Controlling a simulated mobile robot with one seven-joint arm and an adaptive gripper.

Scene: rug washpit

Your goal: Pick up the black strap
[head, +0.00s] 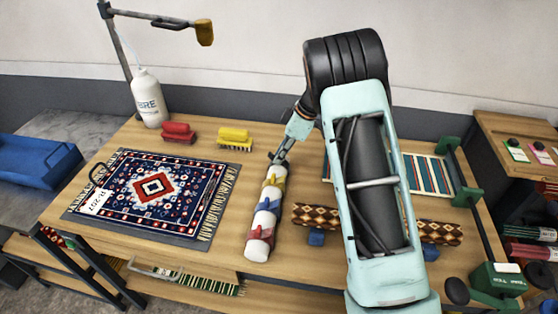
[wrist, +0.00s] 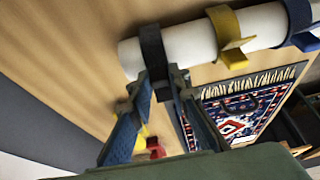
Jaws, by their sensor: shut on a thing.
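The black strap (wrist: 152,48) is wrapped around one end of a white roll (wrist: 188,44), and its tab hangs between my fingers. My gripper (wrist: 163,84) is shut on this tab in the wrist view. In the head view my gripper (head: 279,157) is at the far end of the white roll (head: 263,221), where the black strap is hard to tell apart from the fingers. A yellow strap (wrist: 226,28), a blue strap (wrist: 300,18) and, in the head view, a red strap (head: 259,234) are further along the roll.
A patterned rug (head: 150,188) lies left of the roll on the wooden table (head: 262,136). Red (head: 178,130) and yellow (head: 234,136) brushes and a white bottle (head: 148,98) stand behind it. A brown patterned roll (head: 312,215) lies to the right, partly behind my arm.

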